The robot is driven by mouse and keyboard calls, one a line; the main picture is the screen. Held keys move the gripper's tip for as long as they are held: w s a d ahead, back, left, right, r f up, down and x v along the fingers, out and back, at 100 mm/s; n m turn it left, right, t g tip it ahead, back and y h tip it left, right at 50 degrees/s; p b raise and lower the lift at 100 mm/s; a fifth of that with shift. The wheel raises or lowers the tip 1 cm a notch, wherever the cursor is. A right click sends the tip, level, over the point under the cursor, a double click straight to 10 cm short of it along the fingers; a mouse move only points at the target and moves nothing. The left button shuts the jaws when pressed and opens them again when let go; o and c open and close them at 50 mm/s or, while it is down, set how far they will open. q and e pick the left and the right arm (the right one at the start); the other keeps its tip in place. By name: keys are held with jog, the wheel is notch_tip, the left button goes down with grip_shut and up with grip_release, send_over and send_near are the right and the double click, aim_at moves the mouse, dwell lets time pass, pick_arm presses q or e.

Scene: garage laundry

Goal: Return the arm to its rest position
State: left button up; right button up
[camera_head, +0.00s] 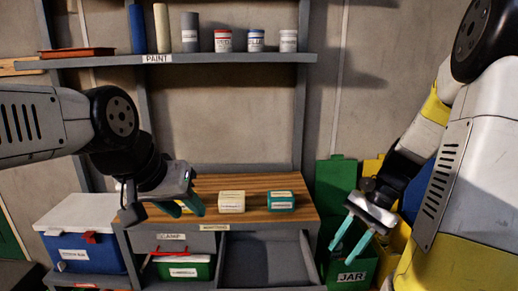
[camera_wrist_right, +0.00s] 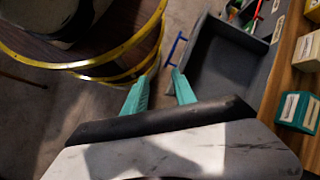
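My right arm comes in from the right in the head view. Its gripper (camera_head: 350,247) hangs at the right of the shelf unit, pointing down. Its two teal fingers stand apart with nothing between them. The right wrist view also shows the right gripper (camera_wrist_right: 158,78) open and empty, over the floor beside the open drawer. My left arm comes in from the left, and its gripper (camera_head: 188,208) is in front of the wooden worktop's left part. Its teal fingers are partly hidden by its own body, so its opening is unclear.
The wooden worktop (camera_head: 255,184) carries a cream box (camera_head: 231,201) and a teal-and-cream box (camera_head: 281,200). An empty grey drawer (camera_head: 264,262) stands open below. A green JAR bin (camera_head: 350,271) is below the right gripper. A blue cooler (camera_head: 85,250) is at left.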

jog(key=s+a+r+n+t+h, duration=0.2)
jog(key=a+r+n+t, duration=0.1)
jog(key=r, duration=0.4)
jog(key=s+a+r+n+t+h, duration=0.1)
jog(key=s+a+r+n+t, duration=0.1)
jog(key=r+n+t, duration=0.3)
jog(key=shift+a+r+n+h, duration=0.4)
jog(key=shift+a+r+n, duration=0.1)
jog(key=shift+r+n, duration=0.75)
